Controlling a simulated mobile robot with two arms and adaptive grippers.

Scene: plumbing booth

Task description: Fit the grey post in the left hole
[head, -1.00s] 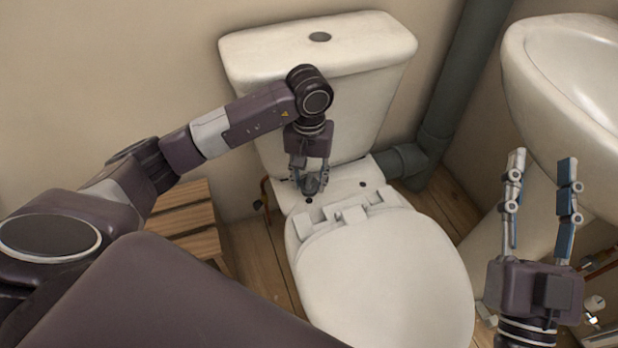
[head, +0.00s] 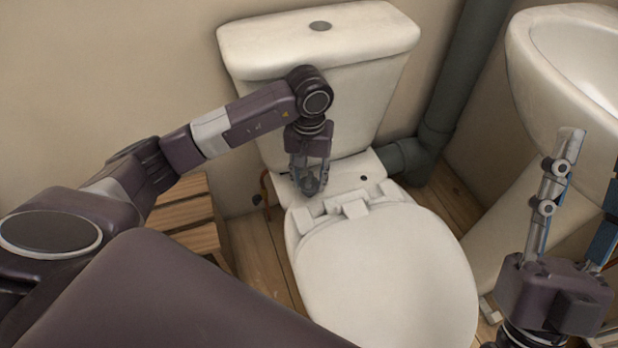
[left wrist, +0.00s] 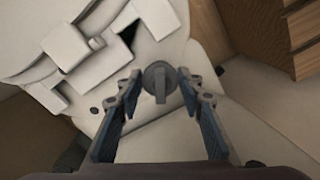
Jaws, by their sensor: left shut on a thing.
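My left gripper (head: 311,184) points down at the back of the toilet bowl, behind the seat. It is shut on the grey post (left wrist: 160,76), whose round grey top with a raised bar shows between the fingertips in the left wrist view. The left hole is hidden under the gripper and post; I cannot tell whether the post is in it. The right hole (head: 363,178) is a bare dark spot on the white ledge (head: 345,177); it also shows in the left wrist view (left wrist: 95,110). My right gripper (head: 593,162) is open and empty near the basin.
The white seat and lid (head: 385,265) lie in front of the ledge, with hinge blocks (head: 353,208) close to my left gripper. The cistern (head: 330,95) stands behind. A wooden crate (head: 190,215) is left, a grey pipe (head: 435,130) and basin (head: 570,60) right.

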